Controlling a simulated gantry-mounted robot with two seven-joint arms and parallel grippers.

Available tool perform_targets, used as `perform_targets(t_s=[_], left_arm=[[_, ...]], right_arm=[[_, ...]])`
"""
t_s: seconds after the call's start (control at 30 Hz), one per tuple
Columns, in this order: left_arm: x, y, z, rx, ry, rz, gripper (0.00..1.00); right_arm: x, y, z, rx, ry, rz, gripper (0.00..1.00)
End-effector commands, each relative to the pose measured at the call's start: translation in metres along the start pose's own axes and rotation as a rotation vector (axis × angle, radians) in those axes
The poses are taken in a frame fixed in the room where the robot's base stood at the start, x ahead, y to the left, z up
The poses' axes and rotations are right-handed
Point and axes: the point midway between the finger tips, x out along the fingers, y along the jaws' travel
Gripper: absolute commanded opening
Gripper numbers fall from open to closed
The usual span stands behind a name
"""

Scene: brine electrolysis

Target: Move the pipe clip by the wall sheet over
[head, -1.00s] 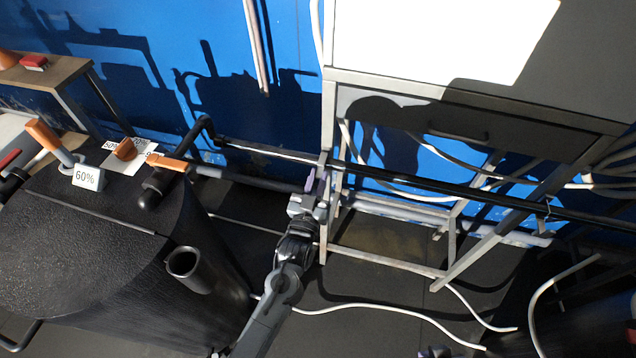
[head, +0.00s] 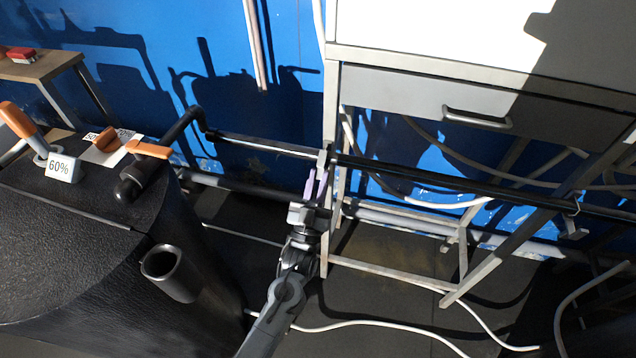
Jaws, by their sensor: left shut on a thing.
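A small grey pipe clip (head: 323,160) sits around this pipe beside the bench's left leg. My left gripper (head: 316,187), with pale purple fingers, reaches up from below and is shut on the clip. The fingers hide part of the clip. Another clip (head: 574,207) shows farther right along the pipe. I cannot make out a wall sheet for certain. My right gripper is not in view.
The bench (head: 420,95) with a drawer overhangs the pipe on the right. White hoses (head: 385,325) lie on the floor.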

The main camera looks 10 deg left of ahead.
Motion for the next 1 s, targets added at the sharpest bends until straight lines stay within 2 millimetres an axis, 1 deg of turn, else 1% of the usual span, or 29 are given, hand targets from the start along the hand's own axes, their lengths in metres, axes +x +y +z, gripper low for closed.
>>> perform_targets(t_s=[0.17, 0.2, 0.33, 0.37, 0.63, 0.73, 0.87, 1.0], left_arm=[[0.000, 0.000, 0.000, 0.000, 0.000, 0.000, 0.00], [0.000, 0.000, 0.000, 0.000, 0.000, 0.000, 0.23], [0.000, 0.000, 0.000, 0.000, 0.000, 0.000, 0.43], [0.000, 0.000, 0.000, 0.000, 0.000, 0.000, 0.45], [0.000, 0.000, 0.000, 0.000, -0.001, 0.000, 0.45], [-0.004, 0.000, 0.000, 0.000, -0.002, 0.000, 0.45], [-0.017, 0.000, 0.000, 0.000, -0.005, 0.000, 0.45], [-0.039, 0.000, -0.001, 0.000, -0.005, 0.001, 0.45]], right_arm=[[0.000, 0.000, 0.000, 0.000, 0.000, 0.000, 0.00], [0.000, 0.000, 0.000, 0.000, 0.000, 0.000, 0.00], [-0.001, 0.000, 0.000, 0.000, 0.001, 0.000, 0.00], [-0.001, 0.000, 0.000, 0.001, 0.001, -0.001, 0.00], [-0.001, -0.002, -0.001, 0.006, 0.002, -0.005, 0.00], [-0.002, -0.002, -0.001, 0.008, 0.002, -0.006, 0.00], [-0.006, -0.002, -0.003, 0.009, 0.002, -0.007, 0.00], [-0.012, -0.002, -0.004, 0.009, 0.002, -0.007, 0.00]])
